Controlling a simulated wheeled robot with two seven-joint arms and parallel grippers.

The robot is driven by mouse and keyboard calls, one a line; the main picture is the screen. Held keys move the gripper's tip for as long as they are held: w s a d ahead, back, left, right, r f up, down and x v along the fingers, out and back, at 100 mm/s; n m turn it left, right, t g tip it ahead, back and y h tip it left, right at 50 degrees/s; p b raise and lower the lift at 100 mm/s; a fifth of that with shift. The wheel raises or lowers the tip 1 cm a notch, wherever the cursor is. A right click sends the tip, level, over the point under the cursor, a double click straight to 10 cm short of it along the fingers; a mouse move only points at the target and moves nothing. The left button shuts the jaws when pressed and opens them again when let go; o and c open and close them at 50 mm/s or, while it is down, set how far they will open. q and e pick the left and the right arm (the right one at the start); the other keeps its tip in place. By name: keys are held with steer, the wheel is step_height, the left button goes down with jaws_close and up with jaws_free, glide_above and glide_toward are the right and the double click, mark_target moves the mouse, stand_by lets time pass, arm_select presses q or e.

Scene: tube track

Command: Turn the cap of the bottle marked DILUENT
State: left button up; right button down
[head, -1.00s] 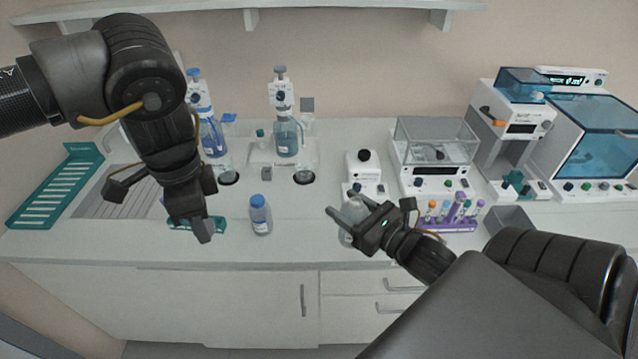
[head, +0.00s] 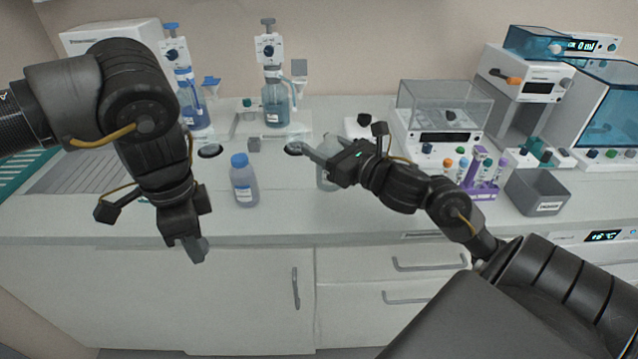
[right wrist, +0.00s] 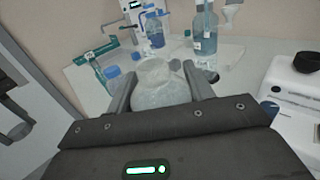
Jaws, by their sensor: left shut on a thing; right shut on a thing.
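A bottle with a blue cap (head: 239,160) and pale blue body (head: 244,187) stands upright on the counter between my grippers, touched by neither. Its label is too small to read. My left gripper (head: 193,250) points down in front of the counter edge, left of the blue-capped bottle. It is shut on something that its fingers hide.
Dispenser bottles (head: 275,105) stand behind. A purple tube rack (head: 482,188), a grey bin (head: 537,192) and a balance with a clear cover (head: 445,105) are to the right. A grooved drainboard (head: 95,172) is at left. The counter in front of the blue-capped bottle is clear.

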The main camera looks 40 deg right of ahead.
arm_select(q)
steer(key=shift+w+r, duration=0.1)
steer(key=shift+r, duration=0.05)
arm_select(e)
steer(key=w+f, duration=0.2)
steer(key=shift+w+d+f, duration=0.1)
steer(key=shift+d+f, duration=0.2)
arm_select(q)
steer(key=shift+r, duration=0.3)
arm_select(e)
step_height(320, 180, down, 4)
steer(key=shift+w+d+r, duration=0.1)
steer(key=shift+w+r, duration=0.05)
steer(key=shift+r, duration=0.1)
